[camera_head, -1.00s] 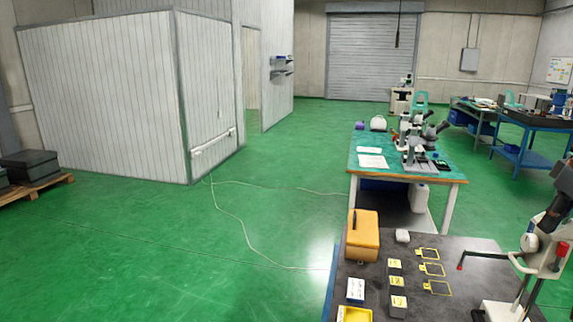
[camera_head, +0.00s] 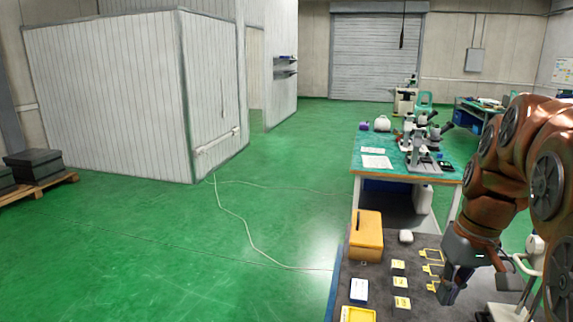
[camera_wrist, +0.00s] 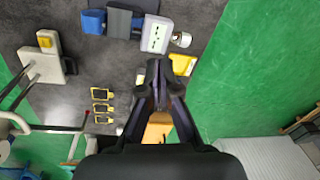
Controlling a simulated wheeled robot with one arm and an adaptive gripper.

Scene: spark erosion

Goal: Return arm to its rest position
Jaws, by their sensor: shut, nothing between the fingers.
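My arm stands at the right of the head view, over the dark workbench top (camera_head: 385,270). My gripper (camera_head: 447,292) points down above the bench, near the yellow square outlines (camera_head: 431,268). In the wrist view my gripper (camera_wrist: 158,68) has its fingers together, with nothing held between them. The small yellow-topped blocks (camera_head: 401,282) stand in a column left of the gripper in the head view. In the wrist view the gripper body hides part of the bench.
An orange box (camera_head: 366,238) and a small white object (camera_head: 406,236) sit at the bench's far end. A yellow tray (camera_head: 356,315) and a white-topped box (camera_head: 359,290) are at the near left. A microscope table (camera_head: 375,178) stands behind. Green floor is open at left.

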